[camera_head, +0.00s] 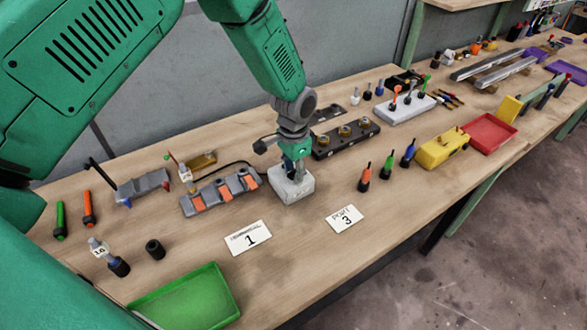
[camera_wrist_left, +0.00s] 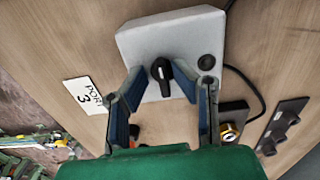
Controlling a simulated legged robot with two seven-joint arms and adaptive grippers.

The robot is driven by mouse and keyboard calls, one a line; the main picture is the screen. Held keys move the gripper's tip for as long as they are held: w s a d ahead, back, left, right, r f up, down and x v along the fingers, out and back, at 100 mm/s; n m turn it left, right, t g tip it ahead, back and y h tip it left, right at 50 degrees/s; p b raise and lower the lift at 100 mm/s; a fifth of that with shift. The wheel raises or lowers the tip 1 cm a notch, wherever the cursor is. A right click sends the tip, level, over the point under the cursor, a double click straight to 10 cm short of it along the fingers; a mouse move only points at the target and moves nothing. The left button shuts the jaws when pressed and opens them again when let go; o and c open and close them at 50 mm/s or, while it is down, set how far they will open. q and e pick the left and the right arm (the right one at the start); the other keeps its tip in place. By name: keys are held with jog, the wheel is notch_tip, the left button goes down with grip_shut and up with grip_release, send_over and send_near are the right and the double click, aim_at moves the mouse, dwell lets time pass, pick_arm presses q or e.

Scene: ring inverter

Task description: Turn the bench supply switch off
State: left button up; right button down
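The bench supply looks to be the light grey box (camera_head: 292,187) on the wooden bench, right below my left gripper (camera_head: 292,168). In the left wrist view the box (camera_wrist_left: 185,38) carries a black rotary knob (camera_wrist_left: 162,72) on its face and a small round black part (camera_wrist_left: 206,62) near one corner. My left gripper (camera_wrist_left: 162,98) is open, its blue-padded fingers spread on either side of the knob with gaps between. Contact with the knob is not visible. In the head view the gripper mostly hides the knob. My right gripper is not in view.
A grey block with orange parts (camera_head: 222,190) stands left of the box, and a dark block with brass terminals (camera_head: 345,138) stands behind right. Cards marked 1 (camera_head: 248,238) and 3 (camera_head: 345,219) lie in front. A green tray (camera_head: 190,300) sits at the near edge.

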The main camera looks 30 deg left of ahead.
pick_arm(q)
jog(key=shift+w+a, duration=0.1)
jog(key=shift+w, duration=0.1)
notch_tip(320, 180, up, 12)
dwell(0.5)
jog(key=shift+w, duration=0.1)
jog(key=shift+f, duration=0.1)
